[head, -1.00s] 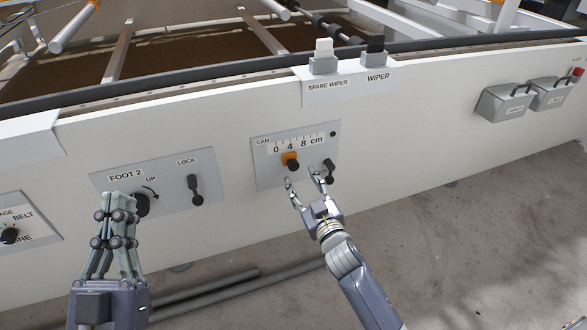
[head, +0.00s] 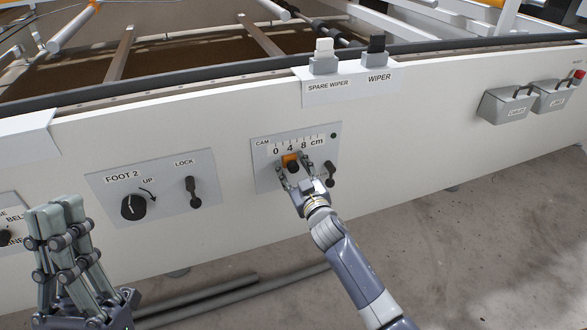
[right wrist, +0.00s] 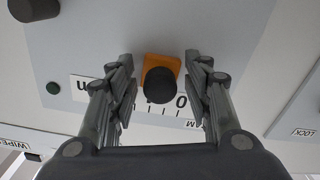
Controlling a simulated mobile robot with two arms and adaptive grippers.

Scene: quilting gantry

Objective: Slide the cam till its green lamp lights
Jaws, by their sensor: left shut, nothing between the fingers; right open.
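The cam is an orange slider with a black knob (head: 291,163) on a grey panel marked CAM, under a 0 4 8 cm scale (head: 297,144). It sits near the 4. The lamp (head: 334,135) at the panel's upper right is dark green and looks unlit. My right gripper (head: 294,171) is open, its fingers on either side of the knob. The right wrist view shows the knob (right wrist: 161,85) between the spread fingers, with a gap on each side.
A black lever (head: 330,176) is close to the right of my right gripper. The FOOT 2 panel has a dial (head: 133,207) and a LOCK lever (head: 194,191). Wiper switches (head: 375,50) stand on the ledge above. Grey boxes (head: 506,104) are at the right.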

